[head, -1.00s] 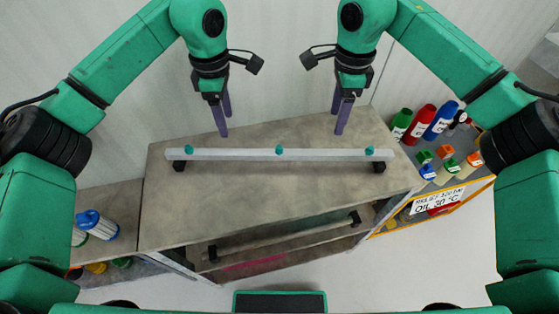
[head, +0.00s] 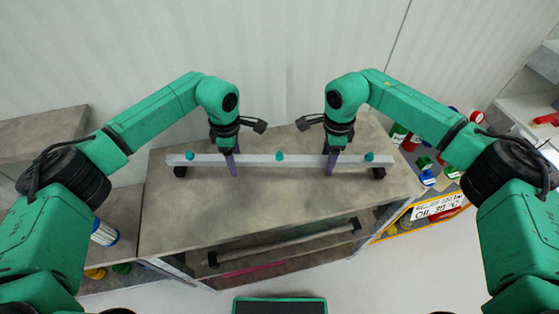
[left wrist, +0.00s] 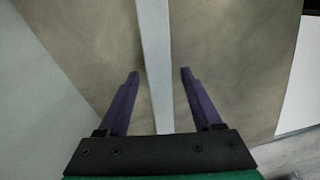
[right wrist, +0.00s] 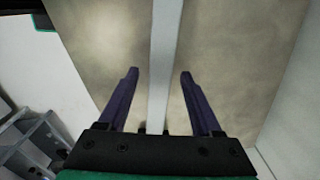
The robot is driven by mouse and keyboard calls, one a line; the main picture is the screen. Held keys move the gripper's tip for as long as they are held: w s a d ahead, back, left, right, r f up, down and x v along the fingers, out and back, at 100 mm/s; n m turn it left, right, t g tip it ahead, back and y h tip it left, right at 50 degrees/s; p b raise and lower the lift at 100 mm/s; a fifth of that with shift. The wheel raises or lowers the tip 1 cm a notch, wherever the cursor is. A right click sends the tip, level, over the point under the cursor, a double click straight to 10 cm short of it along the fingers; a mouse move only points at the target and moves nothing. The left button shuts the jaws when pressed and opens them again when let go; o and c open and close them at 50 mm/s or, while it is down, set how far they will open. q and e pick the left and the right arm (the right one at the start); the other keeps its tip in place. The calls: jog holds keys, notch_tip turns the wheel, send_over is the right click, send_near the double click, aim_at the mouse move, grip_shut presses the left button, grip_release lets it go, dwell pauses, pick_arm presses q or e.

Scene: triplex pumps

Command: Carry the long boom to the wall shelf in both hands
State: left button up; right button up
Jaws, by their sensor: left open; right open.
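The long boom (head: 258,160) is a pale grey bar with teal knobs along its top. It lies level on two black supports on the workbench top (head: 270,205). My left gripper (head: 233,172) is open over the boom's left part; in the left wrist view the bar (left wrist: 154,50) runs between its fingers. My right gripper (head: 329,172) is open over the right part; in the right wrist view the bar (right wrist: 164,50) also runs between its fingers. Neither gripper grips it. How far the fingertips reach down beside the bar is hard to tell.
A brown-grey shelf (head: 42,132) is at the left wall. A darker rod (head: 290,244) lies on the bench's lower level. Bottles and small coloured blocks stand at the right, partly hidden by my right arm, above a sign (head: 437,207). White shelving (head: 525,108) is at the far right.

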pick_arm(q)
jog(key=shift+f, duration=0.4)
pick_arm(e)
jog(key=shift+f, duration=0.35)
pick_arm(q)
grip_shut()
pick_arm(e)
grip_shut()
pick_arm(q)
jog(key=shift+r, duration=0.15)
pick_arm(e)
jog(key=shift+r, duration=0.1)
dwell(0.4)
